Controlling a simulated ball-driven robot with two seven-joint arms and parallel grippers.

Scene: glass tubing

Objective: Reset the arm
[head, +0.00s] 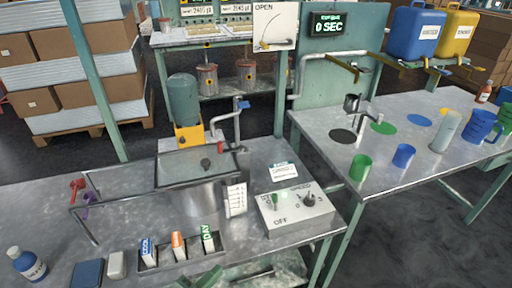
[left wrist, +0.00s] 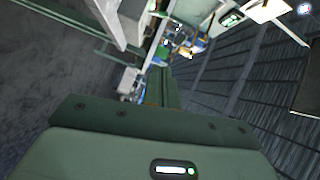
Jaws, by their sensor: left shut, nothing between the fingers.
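My left gripper (left wrist: 161,88) shows in the left wrist view as green fingers reaching away from its green body. The fingers are shut together with nothing between them. In the head view, green parts that look like this gripper (head: 208,277) show at the bottom edge, below the tray of small blocks; most of it is cut off. The left wrist view looks along the dark floor, with the benches blurred and tilted in the distance. My right gripper is in neither view.
The right bench holds a green cup (head: 361,167), a blue cup (head: 403,155) and a grey cylinder (head: 446,131). Floor shows between benches.

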